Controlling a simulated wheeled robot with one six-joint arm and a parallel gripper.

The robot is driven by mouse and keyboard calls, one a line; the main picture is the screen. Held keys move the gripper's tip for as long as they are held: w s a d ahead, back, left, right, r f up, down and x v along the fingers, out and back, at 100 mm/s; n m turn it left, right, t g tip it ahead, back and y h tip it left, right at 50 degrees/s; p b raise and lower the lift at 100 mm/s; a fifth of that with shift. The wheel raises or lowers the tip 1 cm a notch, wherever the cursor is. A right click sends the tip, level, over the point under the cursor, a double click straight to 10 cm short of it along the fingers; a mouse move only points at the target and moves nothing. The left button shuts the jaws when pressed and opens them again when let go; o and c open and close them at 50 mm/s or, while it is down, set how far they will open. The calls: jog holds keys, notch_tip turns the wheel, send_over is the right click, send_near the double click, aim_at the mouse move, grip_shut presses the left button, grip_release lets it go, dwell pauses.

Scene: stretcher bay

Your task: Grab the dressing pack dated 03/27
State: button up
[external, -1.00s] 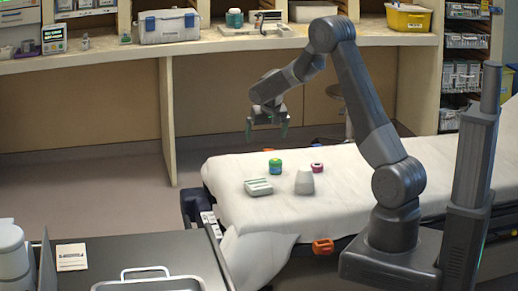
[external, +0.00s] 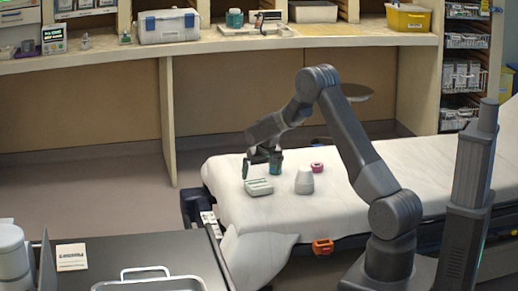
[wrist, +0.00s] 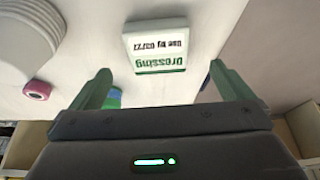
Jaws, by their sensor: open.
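The dressing pack (external: 258,187) is a small white box with a green band, lying on the white stretcher sheet. In the wrist view the pack (wrist: 155,45) shows its label upside down, reading "Dressing" and "Use by 03/27". My gripper (external: 262,168) is low over the stretcher, just behind the pack in the external view. In the wrist view my gripper (wrist: 165,85) has its two green fingers wide apart with nothing between them, and the pack lies ahead of the gap. I cannot tell the exact height above the sheet.
The stretcher (external: 350,190) is clear farther right. A metal tray (external: 150,284) sits on the front cart.

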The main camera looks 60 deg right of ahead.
aim_at(259, 184)
jog(key=shift+x, duration=3.3)
jog(key=shift+d, duration=0.15)
jog(key=c, duration=1)
